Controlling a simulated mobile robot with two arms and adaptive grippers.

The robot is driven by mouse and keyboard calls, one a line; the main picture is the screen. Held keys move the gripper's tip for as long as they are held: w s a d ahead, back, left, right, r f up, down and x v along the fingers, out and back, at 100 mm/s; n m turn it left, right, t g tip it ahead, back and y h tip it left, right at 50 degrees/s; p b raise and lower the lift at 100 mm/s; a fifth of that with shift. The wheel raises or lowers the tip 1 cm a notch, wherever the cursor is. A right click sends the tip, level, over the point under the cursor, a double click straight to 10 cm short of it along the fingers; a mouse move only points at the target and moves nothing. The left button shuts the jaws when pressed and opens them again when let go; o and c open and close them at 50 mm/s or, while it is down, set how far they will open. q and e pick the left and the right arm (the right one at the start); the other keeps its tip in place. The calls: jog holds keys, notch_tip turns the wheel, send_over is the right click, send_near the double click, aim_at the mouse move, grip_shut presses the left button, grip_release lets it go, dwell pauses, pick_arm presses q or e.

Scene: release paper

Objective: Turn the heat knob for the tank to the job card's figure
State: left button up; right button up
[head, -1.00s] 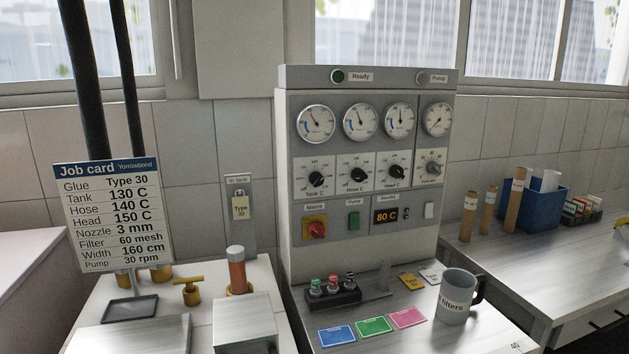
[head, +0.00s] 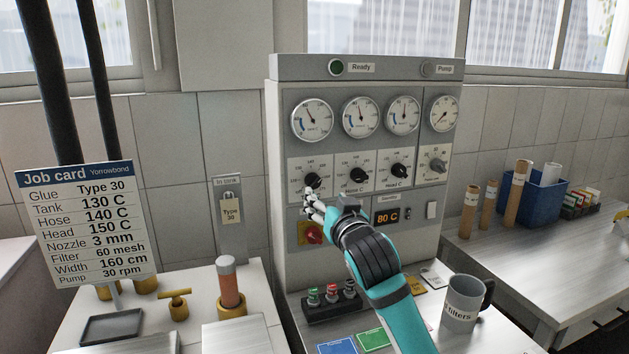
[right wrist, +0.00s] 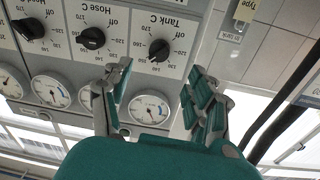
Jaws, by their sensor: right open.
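The job card (head: 75,224) at the left reads Tank 130 C. The black Tank C heat knob (head: 312,180) is the leftmost knob on the grey control panel; it also shows in the right wrist view (right wrist: 159,50), upside down. Its exact setting is too small to read surely. My right gripper (head: 313,204) is open and empty, just below and in front of this knob. In the right wrist view its two fingers (right wrist: 158,84) are spread, with the knob beyond the gap between them. No contact shows. My left gripper is not in view.
The Hose C knob (head: 358,175) and Head C knob (head: 399,171) sit close to the right. A red switch (head: 313,234) is just below my gripper. A grey filters mug (head: 464,300) stands on the bench. A row of gauges (head: 361,116) is above.

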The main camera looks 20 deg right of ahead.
aim_at(315, 185)
jog(key=w+p, duration=0.1)
jog(key=w, duration=0.8)
jog(key=shift+d+p, duration=0.1)
jog(key=shift+p, duration=0.3)
jog(key=shift+w, duration=0.45)
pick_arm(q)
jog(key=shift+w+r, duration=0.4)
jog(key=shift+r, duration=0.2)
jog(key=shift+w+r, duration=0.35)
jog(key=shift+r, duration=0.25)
pick_arm(e)
jog(key=shift+c, duration=0.4)
jog(key=c, duration=1.1)
